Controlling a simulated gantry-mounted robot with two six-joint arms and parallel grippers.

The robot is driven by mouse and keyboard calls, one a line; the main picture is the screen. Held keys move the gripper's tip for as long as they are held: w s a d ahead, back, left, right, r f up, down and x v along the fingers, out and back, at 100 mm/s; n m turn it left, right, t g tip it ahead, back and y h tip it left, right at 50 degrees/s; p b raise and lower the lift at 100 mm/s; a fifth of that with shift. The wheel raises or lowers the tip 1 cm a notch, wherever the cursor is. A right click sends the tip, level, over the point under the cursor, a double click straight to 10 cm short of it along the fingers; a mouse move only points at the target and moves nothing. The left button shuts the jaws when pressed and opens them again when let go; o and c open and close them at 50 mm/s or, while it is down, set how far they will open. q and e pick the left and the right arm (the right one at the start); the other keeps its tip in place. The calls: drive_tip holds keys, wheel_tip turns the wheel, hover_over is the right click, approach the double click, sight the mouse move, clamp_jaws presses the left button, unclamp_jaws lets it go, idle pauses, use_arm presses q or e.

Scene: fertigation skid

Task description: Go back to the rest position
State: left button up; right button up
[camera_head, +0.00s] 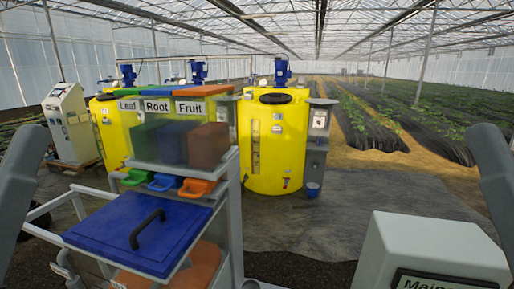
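Neither of my grippers shows in the head view. Grey links of my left arm stand at the left edge and a grey link of my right arm stands at the right edge. What my grippers hold, if anything, cannot be seen. A cart (236,215) stands in front of me at centre left. It carries green, blue and orange see-through bins under a Leaf label (128,105), a Root label (157,106) and a Fruit label (189,107).
A blue lid (130,222) with a black handle covers the cart's front box. Yellow tanks (268,150) stand behind. A pale box (430,245) with a partly cut-off label is at lower right. A white cabinet (70,120) stands at left. Floor between cart and pale box is clear.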

use_arm(q)
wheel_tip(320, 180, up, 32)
drive_tip(key=p, duration=2.9)
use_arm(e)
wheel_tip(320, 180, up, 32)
use_arm(q)
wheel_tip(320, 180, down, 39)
drive_tip(key=b, duration=3.9)
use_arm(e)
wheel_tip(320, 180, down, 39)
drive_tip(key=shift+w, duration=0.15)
